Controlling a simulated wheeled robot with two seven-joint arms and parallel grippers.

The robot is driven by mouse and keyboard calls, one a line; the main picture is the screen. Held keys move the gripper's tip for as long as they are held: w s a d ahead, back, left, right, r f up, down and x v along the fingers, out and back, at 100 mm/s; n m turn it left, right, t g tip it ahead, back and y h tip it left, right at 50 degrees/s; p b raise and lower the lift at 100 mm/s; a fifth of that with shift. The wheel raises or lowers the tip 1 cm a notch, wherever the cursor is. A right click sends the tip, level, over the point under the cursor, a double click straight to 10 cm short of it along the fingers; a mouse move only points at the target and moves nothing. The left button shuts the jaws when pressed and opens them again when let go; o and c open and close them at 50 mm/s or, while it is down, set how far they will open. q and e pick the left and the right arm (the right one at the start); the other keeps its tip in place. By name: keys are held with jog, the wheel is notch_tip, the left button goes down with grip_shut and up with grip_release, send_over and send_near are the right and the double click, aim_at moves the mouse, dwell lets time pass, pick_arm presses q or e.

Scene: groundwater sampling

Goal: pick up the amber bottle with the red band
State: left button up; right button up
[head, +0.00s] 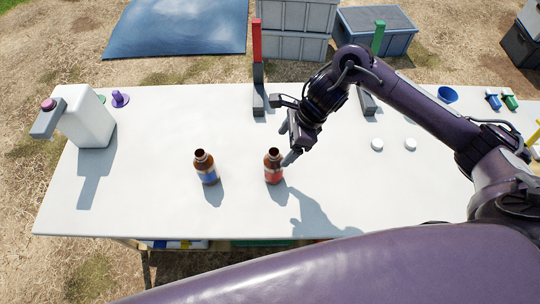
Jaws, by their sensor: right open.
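The amber bottle with the red band (273,168) stands upright and uncapped on the white table (140,205), near the middle. A second amber bottle with a blue band (206,168) stands upright to its left. My right gripper (286,142) comes in from the right and is open and empty. Its fingers are just above and to the right of the red-banded bottle, with one finger close to its neck. I cannot tell whether that finger touches the bottle. My left gripper is not in view.
A white jug (88,118) stands at the left end. A red-topped post (257,65) and a green-topped post (376,45) stand at the back edge. Two white caps (377,144) and a blue bowl (447,94) lie to the right. The front left of the table is clear.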

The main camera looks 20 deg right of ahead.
aim_at(275, 154)
jog(key=a+f+p, duration=0.2)
jog(key=f, duration=0.1)
jog(key=shift+a, duration=0.1)
jog(key=x, duration=0.2)
jog(key=shift+w+f+p, duration=0.15)
jog(key=shift+f+p, duration=0.15)
jog(key=shift+p, duration=0.05)
jog(key=shift+w+a+f, duration=0.1)
jog(key=shift+f, duration=0.25)
jog(key=c, duration=1)
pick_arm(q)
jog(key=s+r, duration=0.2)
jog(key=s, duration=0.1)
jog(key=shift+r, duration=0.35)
pick_arm(e)
jog(key=c, duration=0.5)
jog(key=shift+r, duration=0.2)
jog(key=shift+c, duration=0.2)
